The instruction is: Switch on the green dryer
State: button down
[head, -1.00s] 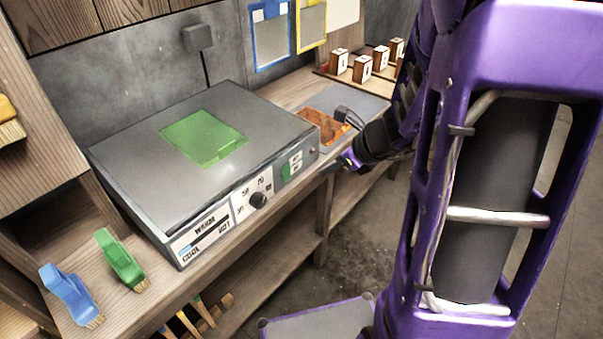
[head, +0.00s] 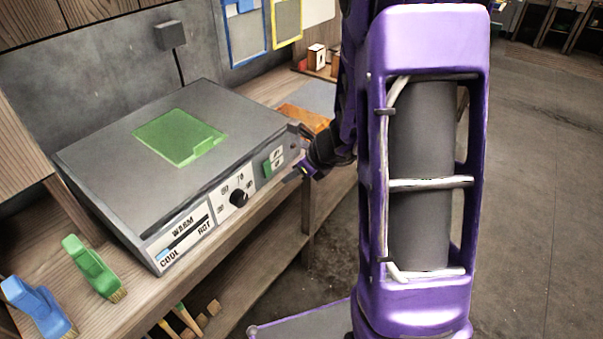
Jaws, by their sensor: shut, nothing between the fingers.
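The dryer (head: 105,155) is a wide grey box on the wooden bench, with a green panel (head: 180,137) on its top. Its front has a black dial (head: 238,198), a warm/cool/hot gauge (head: 182,237) and a small green switch (head: 268,168) near the right end, beside a white label. My gripper (head: 301,172) is shut and empty. It appears just right of the switch, in front of the dryer's right end. Its fingertips are small in view, and I cannot tell whether they touch the dryer. Part of the gripper is hidden by my arm.
Green (head: 93,266) and blue (head: 38,306) brushes lie on the bench at left. A brown slab (head: 303,118) lies behind my gripper, right of the dryer. Blue and yellow frames hang on the wall. The floor at right is clear.

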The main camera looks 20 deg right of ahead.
aim_at(269, 175)
jog(key=w+a, duration=0.2)
jog(key=w, duration=0.1)
jog(key=shift+w+a+f, duration=0.25)
jog(key=shift+f, duration=0.15)
jog(key=shift+w+a+f, duration=0.2)
jog(key=shift+w+f, duration=0.05)
jog(key=shift+f, duration=0.05)
jog(key=shift+r, duration=0.3)
